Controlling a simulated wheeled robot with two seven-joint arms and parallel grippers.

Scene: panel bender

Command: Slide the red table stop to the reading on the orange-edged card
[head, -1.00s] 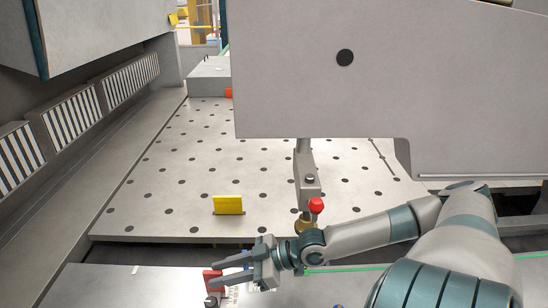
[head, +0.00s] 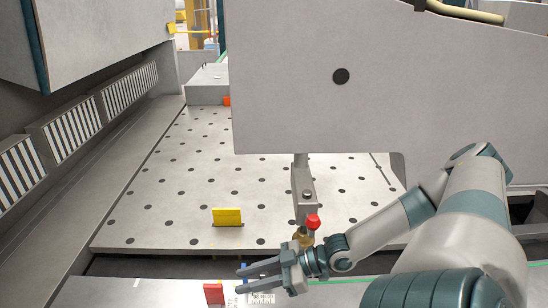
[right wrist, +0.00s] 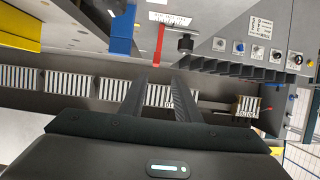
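The red table stop (head: 213,292) stands upright on the front ledge at the bottom of the head view. In the right wrist view a red upright piece (right wrist: 159,42), apparently the same stop, shows past the fingertips. My right gripper (head: 239,269) is above and just right of the stop. Its two fingers (right wrist: 160,80) are apart, with nothing between them. I cannot make out an orange-edged card in either view. A printed white strip (head: 262,298) lies on the ledge beside the stop. My left gripper is not in view.
A yellow block (head: 227,216) stands on the perforated table (head: 170,185). A red-knobbed post (head: 312,221) stands close beyond my right gripper. A large grey machine body (head: 330,110) overhangs the table.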

